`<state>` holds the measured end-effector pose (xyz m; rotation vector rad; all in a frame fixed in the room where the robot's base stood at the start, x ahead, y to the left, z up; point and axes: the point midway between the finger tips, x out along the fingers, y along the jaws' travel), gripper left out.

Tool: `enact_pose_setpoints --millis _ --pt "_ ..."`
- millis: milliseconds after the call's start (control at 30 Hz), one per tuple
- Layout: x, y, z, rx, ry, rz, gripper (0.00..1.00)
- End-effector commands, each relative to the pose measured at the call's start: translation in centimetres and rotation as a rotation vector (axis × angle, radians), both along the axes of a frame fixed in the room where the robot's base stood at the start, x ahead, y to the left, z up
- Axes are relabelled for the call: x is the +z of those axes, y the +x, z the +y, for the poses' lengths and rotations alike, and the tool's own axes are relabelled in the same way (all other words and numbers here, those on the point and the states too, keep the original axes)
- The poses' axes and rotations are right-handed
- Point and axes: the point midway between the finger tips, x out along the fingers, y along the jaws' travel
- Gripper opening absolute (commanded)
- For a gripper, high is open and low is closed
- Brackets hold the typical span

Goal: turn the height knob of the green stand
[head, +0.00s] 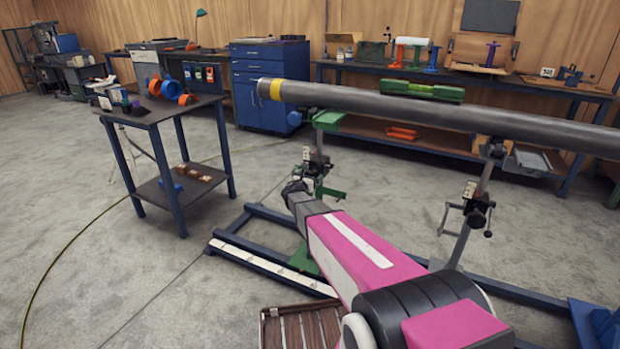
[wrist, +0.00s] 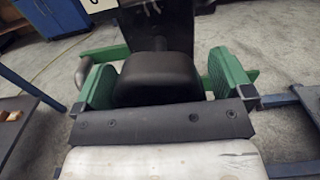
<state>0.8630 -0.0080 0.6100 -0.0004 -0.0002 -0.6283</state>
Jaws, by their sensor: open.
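The green stand (head: 321,172) stands under the near-left end of the long grey pipe (head: 420,108), which has a yellow band. My gripper (head: 294,187) is at the stand's left side, low on its post. In the wrist view my gripper (wrist: 163,80) is open, with green ribbed fingers at left and right. A black rounded knob (wrist: 157,78) sits between the fingers, with visible room toward the right one. I cannot tell whether the left finger touches it. Green parts of the stand show behind it. In the head view the knob is hidden or too small to make out.
A blue base frame (head: 270,262) lies on the floor under the stands. A second stand (head: 470,205) holds the pipe farther right. A blue-legged table (head: 160,110) with orange rings stands at left. A slatted crate (head: 300,325) is near the bottom. Floor between table and frame is clear.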

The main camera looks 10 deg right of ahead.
Motion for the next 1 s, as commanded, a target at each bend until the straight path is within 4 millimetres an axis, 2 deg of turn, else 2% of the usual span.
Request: enact_pose_setpoints --millis 67,200,567,1000 --pt "-0.01 -0.02 0.01 0.000 0.000 0.000 0.95" --pt "-0.01 -0.02 0.02 0.000 0.000 0.000 0.49" --pt "-0.02 -0.05 0.02 0.000 -0.030 0.022 0.49" --pt "-0.01 -0.12 -0.06 0.000 -0.270 0.197 0.49"
